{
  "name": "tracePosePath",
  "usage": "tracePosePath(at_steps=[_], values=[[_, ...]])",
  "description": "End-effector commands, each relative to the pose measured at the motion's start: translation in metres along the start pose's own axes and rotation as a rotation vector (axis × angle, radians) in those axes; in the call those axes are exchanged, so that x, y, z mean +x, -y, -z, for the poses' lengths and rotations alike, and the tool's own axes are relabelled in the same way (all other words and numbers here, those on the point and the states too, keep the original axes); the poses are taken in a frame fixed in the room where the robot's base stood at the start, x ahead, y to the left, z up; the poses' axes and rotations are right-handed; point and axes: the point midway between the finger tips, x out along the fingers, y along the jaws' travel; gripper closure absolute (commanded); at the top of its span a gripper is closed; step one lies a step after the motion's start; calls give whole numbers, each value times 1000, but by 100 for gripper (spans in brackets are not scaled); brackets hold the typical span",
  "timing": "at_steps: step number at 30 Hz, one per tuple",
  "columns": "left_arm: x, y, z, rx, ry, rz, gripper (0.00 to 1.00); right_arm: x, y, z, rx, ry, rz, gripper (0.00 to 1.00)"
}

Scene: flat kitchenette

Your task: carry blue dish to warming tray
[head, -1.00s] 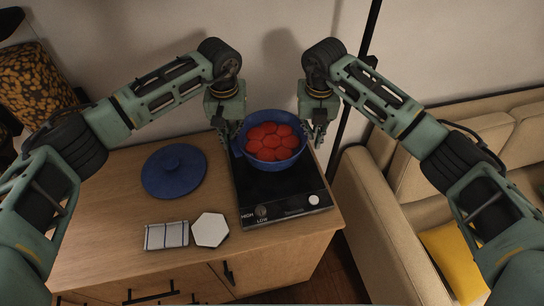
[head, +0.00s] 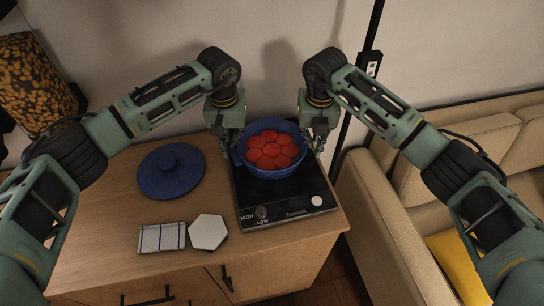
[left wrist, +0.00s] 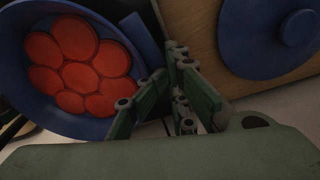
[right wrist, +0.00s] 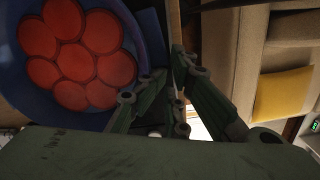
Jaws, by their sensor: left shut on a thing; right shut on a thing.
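The blue dish (head: 273,174) holds several flat red rounds. It is level over the warming tray (head: 288,197), a black plate with a HIGH/LOW knob on the cabinet top. I cannot tell whether the dish's base touches the tray. My left gripper (head: 231,150) is shut on the dish's left side and my right gripper (head: 316,148) on its right side. The dish also shows in the left wrist view (left wrist: 147,42) and the right wrist view (right wrist: 152,35). The dish hides the back of the tray.
A blue lid (head: 170,180) lies on the cabinet top (head: 110,225) left of the tray. A striped cloth (head: 161,238) and a white hexagonal tile (head: 208,232) lie in front. A patterned lamp (head: 32,80) is at left. A beige sofa (head: 385,210) stands close on the right.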

Motion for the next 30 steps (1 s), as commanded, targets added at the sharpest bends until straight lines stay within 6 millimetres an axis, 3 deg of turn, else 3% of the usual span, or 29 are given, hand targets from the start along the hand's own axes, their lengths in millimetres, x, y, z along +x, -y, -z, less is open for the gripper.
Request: tracePosePath(at_steps=[1, 6, 13, 17, 25, 30], values=[[-3, -6, 0, 8, -6, -21, 100, -2, -6, 1, -13, 2, -20, 100], [-3, 10, 0, 6, -6, -18, 100, -2, 9, 1, -12, 2, -18, 100], [-2, 24, 0, 5, -5, -10, 77, -2, 24, 1, -8, 2, -10, 100], [-2, 25, 0, 4, -4, -8, 76, -2, 25, 1, -6, 2, -7, 100], [-1, 27, 0, 3, -3, -5, 76, -2, 26, 1, -4, 1, -5, 78], [-1, 27, 0, 2, -2, -5, 76, -2, 26, 1, -4, 1, -4, 76]])
